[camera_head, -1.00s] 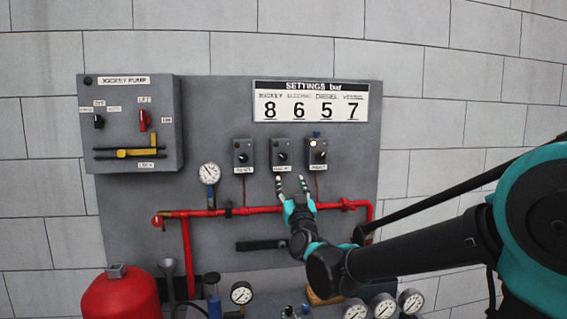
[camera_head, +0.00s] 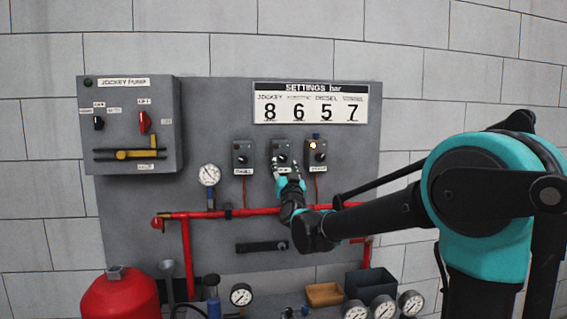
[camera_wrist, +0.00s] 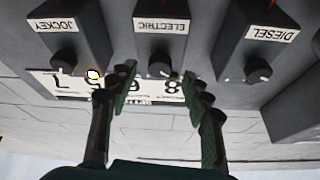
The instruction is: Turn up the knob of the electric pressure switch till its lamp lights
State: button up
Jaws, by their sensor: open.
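The electric pressure switch is the middle of three grey boxes (camera_head: 281,146) on the panel. In the wrist view its label reads ELECTRIC (camera_wrist: 162,25), and its black knob (camera_wrist: 160,69) shows below that. My gripper (camera_wrist: 159,76) is open, with one finger on each side of the knob; I cannot tell whether either finger touches it. In the head view my gripper (camera_head: 287,166) is in front of the box's lower part and partly hides it. No lit lamp shows on the electric box.
The JOCKEY box (camera_wrist: 70,35) and DIESEL box (camera_wrist: 255,40) stand close on either side. The jockey lamp (camera_head: 313,145) glows. The settings board (camera_head: 310,103) above reads 8, 6, 5, 7. A red pipe (camera_head: 250,211) runs below the switches.

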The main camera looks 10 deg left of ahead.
aim_at(283, 160)
jog(key=shift+x, duration=1.7)
grip_shut()
